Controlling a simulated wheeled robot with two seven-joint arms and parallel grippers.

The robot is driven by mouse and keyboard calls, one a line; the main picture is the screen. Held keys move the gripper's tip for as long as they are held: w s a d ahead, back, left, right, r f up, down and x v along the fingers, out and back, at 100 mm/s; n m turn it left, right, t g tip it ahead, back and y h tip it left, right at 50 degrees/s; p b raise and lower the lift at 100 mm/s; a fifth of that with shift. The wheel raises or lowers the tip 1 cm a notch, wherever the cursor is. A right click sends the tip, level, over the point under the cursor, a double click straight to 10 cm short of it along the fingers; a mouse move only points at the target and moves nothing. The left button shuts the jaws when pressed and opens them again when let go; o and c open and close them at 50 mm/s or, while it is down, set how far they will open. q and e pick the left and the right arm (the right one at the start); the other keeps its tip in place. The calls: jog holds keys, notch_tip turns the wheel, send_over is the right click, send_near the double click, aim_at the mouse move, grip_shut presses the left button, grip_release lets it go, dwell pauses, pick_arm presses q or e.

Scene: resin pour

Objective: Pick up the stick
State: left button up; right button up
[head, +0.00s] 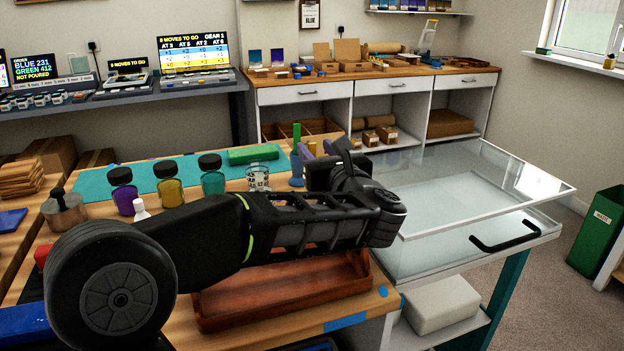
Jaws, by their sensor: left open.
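I cannot make out a stick for certain in the head view. My left arm crosses the picture from the lower left, and my left gripper (322,162) is over the far right part of the wooden workbench, pointing away. It is open; its fingers are mostly hidden behind its own dark body. A slim green upright piece (296,136) and a blue item (296,172) show beside and beyond the gripper; I cannot tell their exact distance from it. A marked clear cup (257,178) stands left of the gripper. My right gripper is out of view.
Jars with purple (124,192), yellow (169,184) and teal (212,176) contents stand on a teal mat (92,184). A reddish wooden tray (285,302) lies under my arm. A clear-lidded cabinet (465,190) stands right. A green bin (600,232) is at far right.

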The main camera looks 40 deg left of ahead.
pick_arm(q)
jog(key=x, duration=0.5)
jog(key=shift+a, duration=0.2)
jog(key=shift+s, duration=0.1)
jog(key=shift+c, duration=0.2)
grip_shut()
dwell(0.4)
